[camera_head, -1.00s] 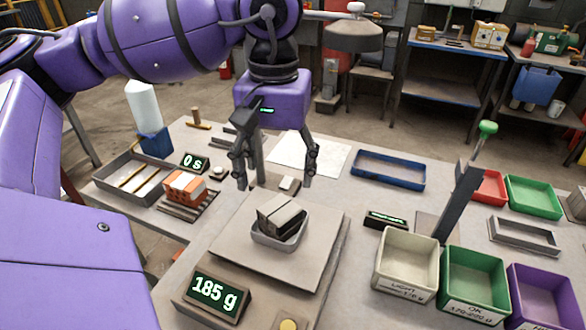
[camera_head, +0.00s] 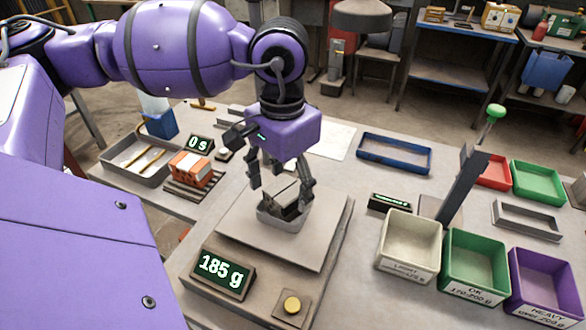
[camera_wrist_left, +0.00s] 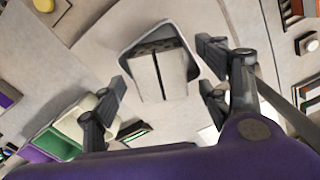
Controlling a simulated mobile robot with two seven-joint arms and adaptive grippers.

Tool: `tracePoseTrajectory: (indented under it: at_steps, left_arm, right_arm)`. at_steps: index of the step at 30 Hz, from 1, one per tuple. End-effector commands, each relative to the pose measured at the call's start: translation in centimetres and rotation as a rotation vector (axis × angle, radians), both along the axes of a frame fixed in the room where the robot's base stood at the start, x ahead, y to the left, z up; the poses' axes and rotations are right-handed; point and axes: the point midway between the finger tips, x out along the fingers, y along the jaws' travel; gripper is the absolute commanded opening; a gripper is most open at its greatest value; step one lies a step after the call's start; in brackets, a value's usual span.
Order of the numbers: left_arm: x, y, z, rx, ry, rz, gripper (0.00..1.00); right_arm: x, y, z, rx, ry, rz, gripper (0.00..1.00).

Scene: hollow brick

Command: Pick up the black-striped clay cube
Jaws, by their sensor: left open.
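The clay cube (camera_head: 284,203) is pale with a black stripe and sits in a small grey tray (camera_head: 285,224) on the scale plate (camera_head: 240,235). The scale display (camera_head: 220,266) reads 185 g. My left gripper (camera_head: 280,192) is open just above the cube, with fingers pointing down on either side, and partly hides it in the head view. In the left wrist view the cube (camera_wrist_left: 160,76) lies between the spread fingers (camera_wrist_left: 163,84), with pitted dark holes on one face. No contact is clear. My right gripper is not in view.
White (camera_head: 408,262), green (camera_head: 470,285) and purple (camera_head: 540,300) bins stand at right, beside a green-knobbed lever (camera_head: 470,175). Orange bricks (camera_head: 190,168) lie on a rack at left. A blue tray (camera_head: 394,168) is behind. A yellow button (camera_head: 292,305) is at the front.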

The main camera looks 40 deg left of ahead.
Motion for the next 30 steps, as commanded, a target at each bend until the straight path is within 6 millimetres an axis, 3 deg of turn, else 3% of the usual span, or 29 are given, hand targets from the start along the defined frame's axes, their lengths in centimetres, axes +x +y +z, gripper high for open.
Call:
tracePoseTrajectory:
  at_steps: [8, 21, 30]
  left_arm:
    - [0.0, 0.0, -0.4, 0.000, -0.001, 0.000, 0.69]
    - [0.0, 0.0, -0.3, 0.000, -0.003, 0.000, 0.11]
    - [0.1, 0.0, 0.1, -0.001, -0.004, 0.000, 0.10]
  right_arm:
    - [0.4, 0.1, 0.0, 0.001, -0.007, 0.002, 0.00]
    - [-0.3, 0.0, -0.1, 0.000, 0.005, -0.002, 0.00]
    - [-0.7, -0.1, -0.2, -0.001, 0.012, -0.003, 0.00]
